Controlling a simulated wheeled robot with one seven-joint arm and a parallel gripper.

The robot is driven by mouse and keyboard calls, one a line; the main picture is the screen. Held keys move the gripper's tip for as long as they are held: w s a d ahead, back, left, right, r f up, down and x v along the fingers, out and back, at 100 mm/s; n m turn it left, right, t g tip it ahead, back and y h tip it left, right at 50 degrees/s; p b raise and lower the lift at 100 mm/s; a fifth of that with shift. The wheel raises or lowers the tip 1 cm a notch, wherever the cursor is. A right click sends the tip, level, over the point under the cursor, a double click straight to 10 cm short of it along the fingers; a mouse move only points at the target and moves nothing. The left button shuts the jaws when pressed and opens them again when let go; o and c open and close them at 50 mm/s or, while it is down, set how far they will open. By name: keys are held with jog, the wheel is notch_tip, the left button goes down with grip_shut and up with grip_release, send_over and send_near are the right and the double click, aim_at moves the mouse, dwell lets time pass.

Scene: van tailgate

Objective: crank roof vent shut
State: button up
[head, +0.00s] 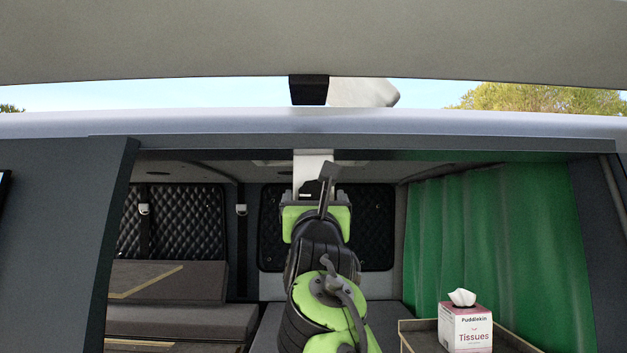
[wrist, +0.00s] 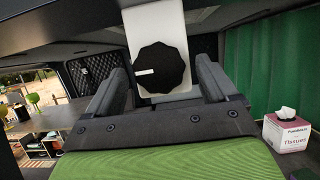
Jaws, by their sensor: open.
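A black scalloped knob (wrist: 163,70) with a white mark pointing left sits on a white plate (wrist: 158,20) in the wrist view. My gripper (wrist: 162,66) is open, with one finger to each side of the knob in the picture. I cannot tell whether the fingers reach it in depth. In the head view my gripper (head: 316,194) is just below the plate. A pale tilted panel (head: 362,92), perhaps the vent lid, stands up above the roof.
The roof edge (head: 450,126) and the raised tailgate (head: 200,40) are close above my arm. A green curtain (head: 490,240) hangs at right. A tissue box (head: 465,328) stands on a wooden-edged surface at lower right. Grey benches (head: 165,320) lie at left.

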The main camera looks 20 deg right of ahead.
jog(key=shift+w+r, duration=0.1)
jog(key=shift+w, duration=0.25)
jog(key=shift+s, duration=0.1)
jog(key=shift+c, duration=0.3)
jog(key=c, duration=1)
jog(key=shift+d+n, duration=0.1)
jog(key=shift+n, duration=0.3)
